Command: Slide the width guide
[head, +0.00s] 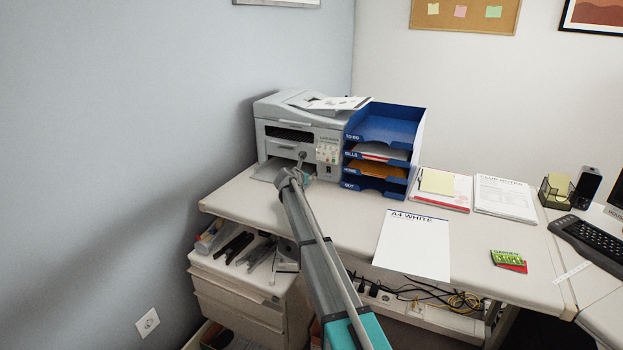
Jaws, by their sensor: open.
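The grey-white printer (300,125) stands at the back left of the desk, with a tray (266,171) sticking out low at its front. My arm reaches up from the bottom of the view to the printer's front. My gripper (302,157) is small there, in front of the printer's lower opening and just right of the tray; its jaws are open. I cannot tell whether it touches the printer. I cannot make out the width guide; it is hidden or too small to see.
A blue letter tray stack (417,135) stands right beside the printer. A white A4 pack (412,252) lies at the desk's front edge. A drawer unit (240,290) stands below left, against the wall. The desk between pack and tray stack is mostly clear.

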